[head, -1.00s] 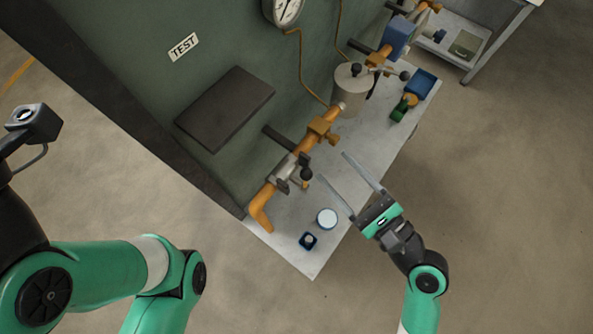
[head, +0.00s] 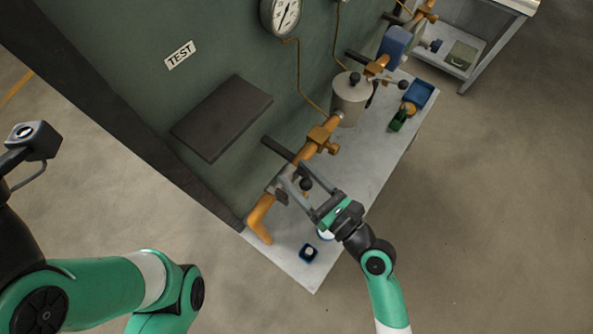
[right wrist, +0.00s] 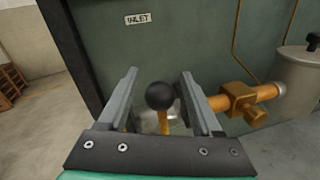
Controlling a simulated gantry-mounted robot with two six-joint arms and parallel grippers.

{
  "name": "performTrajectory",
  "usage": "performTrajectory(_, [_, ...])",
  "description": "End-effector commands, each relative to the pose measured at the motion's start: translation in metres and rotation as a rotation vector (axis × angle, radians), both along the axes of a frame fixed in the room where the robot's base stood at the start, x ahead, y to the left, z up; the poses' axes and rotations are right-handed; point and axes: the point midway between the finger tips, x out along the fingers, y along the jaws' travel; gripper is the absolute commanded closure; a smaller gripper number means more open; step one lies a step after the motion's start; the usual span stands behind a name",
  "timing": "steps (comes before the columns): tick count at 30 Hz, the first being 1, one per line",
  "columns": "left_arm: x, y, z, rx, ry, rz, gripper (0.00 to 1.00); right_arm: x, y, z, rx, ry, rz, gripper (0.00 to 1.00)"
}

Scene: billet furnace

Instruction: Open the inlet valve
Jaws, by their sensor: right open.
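The inlet valve (head: 278,186) is a grey body on an orange pipe (head: 260,218) along the green panel. Its lever ends in a black ball knob (head: 306,184), which also shows in the right wrist view (right wrist: 160,95). An INLET label (right wrist: 138,19) is on the panel behind it. My right gripper (head: 294,179) is open, with its two fingers on either side of the knob. In the right wrist view there are gaps between the knob and both fingers. The fingers partly hide the valve body in the head view.
A grey pot (head: 350,98) stands farther along the bench (head: 375,150). A blue tray (head: 419,93) and a green object (head: 399,121) lie near the bench's right edge. A small dark blue item (head: 309,252) is near the front corner. A gauge (head: 281,14) hangs above.

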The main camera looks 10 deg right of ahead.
Motion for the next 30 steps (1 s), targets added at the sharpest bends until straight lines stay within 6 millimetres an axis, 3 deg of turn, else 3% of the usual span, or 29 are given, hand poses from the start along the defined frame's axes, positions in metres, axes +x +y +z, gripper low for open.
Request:
performTrajectory(10, [0.0,0.0,-0.0003,0.0,0.0,0.0,0.51,0.0063,0.0046,0.0002,0.0,-0.001,0.0,0.34])
performTrajectory(21, [0.0,0.0,-0.0003,0.0,0.0,0.0,0.51,0.006,0.0046,0.0001,-0.001,-0.001,0.0,1.0])
performTrajectory(30, [0.0,0.0,-0.0003,0.0,0.0,0.0,0.51,0.0059,0.0045,0.0001,-0.001,-0.001,0.0,1.0])
